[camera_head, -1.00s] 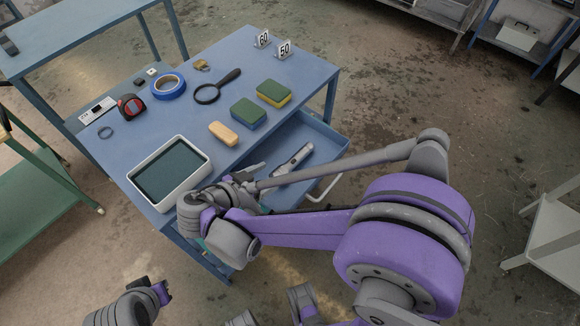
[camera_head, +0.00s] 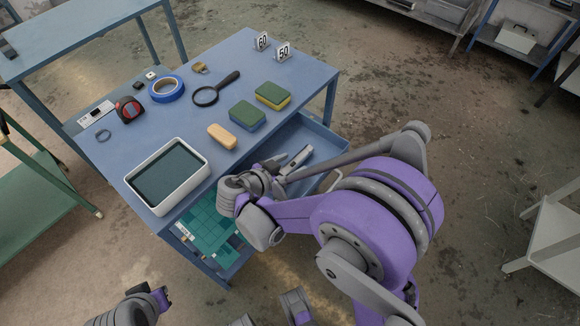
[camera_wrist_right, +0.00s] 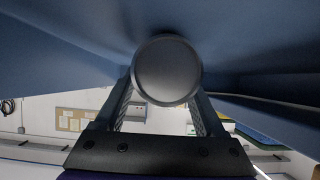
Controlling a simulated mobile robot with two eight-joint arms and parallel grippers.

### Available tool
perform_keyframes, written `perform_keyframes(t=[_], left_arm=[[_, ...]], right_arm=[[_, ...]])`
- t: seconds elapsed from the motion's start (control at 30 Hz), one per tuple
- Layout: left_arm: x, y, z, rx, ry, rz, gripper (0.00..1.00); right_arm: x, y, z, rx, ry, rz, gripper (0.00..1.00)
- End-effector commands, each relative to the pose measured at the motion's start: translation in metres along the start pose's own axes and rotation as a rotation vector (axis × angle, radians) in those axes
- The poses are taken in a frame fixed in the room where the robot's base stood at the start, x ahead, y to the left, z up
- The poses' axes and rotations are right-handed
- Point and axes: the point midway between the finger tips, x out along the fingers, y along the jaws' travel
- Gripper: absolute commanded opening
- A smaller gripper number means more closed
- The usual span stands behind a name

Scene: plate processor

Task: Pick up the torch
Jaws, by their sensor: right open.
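The torch (camera_head: 297,157) is a grey cylinder lying in the open drawer of the blue table in the head view. In the right wrist view its round grey end (camera_wrist_right: 167,70) faces the camera, between the two fingers. My right gripper (camera_head: 280,161) is open at the near end of the torch, with a finger on either side. I cannot tell whether the fingers touch it. My left gripper (camera_head: 160,297) is low at the left, away from the table, and its jaws are unclear.
The blue drawer (camera_head: 335,150) has walls close around the gripper. On the tabletop are a white-rimmed tray (camera_head: 205,158), an orange block (camera_head: 222,136), two sponges (camera_head: 247,115), a magnifier (camera_head: 206,97), blue tape (camera_head: 166,89) and a tape measure (camera_head: 129,110).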

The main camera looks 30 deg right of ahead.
Motion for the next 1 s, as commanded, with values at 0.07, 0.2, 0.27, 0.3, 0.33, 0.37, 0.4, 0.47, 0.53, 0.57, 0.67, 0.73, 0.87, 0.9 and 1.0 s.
perform_keyframes(t=[0.07,0.2,0.27,0.3,0.33,0.37,0.4,0.47,0.53,0.57,0.67,0.73,0.87,0.9,1.0], left_arm=[[-0.0001,0.0000,0.0000,0.000,0.000,0.000,0.00],[-0.0001,0.0000,0.0000,0.000,0.000,0.000,0.00],[-0.0001,0.0000,0.0000,0.000,0.000,0.000,0.00],[-0.0001,0.0000,-0.0001,0.000,0.000,0.000,0.00],[-0.0001,0.0000,-0.0001,0.000,0.000,0.000,0.00],[-0.0001,0.0000,-0.0001,0.000,0.000,0.000,0.00],[-0.0001,0.0000,-0.0001,0.000,0.000,0.000,0.00],[-0.0001,0.0000,0.0000,0.000,0.000,0.000,0.00],[-0.0001,0.0000,0.0000,0.000,0.000,0.000,0.00],[-0.0001,0.0000,-0.0001,0.000,0.000,0.000,0.00],[-0.0001,0.0000,0.0000,0.000,0.000,0.000,0.00],[-0.0001,0.0000,0.0000,0.000,0.000,0.000,0.00],[-0.0001,0.0000,-0.0001,0.000,0.000,0.000,0.00],[-0.0003,0.0000,-0.0001,0.000,0.000,0.000,0.00],[-0.0018,0.0000,-0.0010,0.000,0.001,0.000,0.00]], right_arm=[[-0.0003,-0.0001,-0.0001,0.000,0.000,0.000,0.71],[-0.0004,-0.0002,-0.0001,0.000,0.000,0.000,0.55],[-0.0005,-0.0002,-0.0001,0.000,0.000,0.000,0.45],[-0.0005,-0.0002,-0.0001,0.000,0.000,0.000,0.37],[-0.0006,-0.0002,-0.0001,0.000,0.000,-0.001,0.32],[-0.0006,-0.0002,-0.0001,0.000,0.000,0.000,0.27],[-0.0006,-0.0002,-0.0001,0.000,0.000,-0.001,0.19],[-0.0006,-0.0002,-0.0001,0.000,0.000,-0.001,0.09],[-0.0006,-0.0003,-0.0001,0.000,0.000,-0.001,0.00],[-0.0006,-0.0003,-0.0001,0.000,0.000,-0.001,0.00],[-0.0007,-0.0003,-0.0001,0.000,0.000,-0.001,0.00],[-0.0007,-0.0002,-0.0003,0.000,0.001,-0.001,0.00],[-0.0007,-0.0002,-0.0004,0.000,0.001,0.000,0.00],[-0.0009,-0.0002,-0.0008,0.000,0.001,0.000,0.00],[-0.0039,-0.0005,-0.0063,0.000,0.001,-0.001,0.00]])
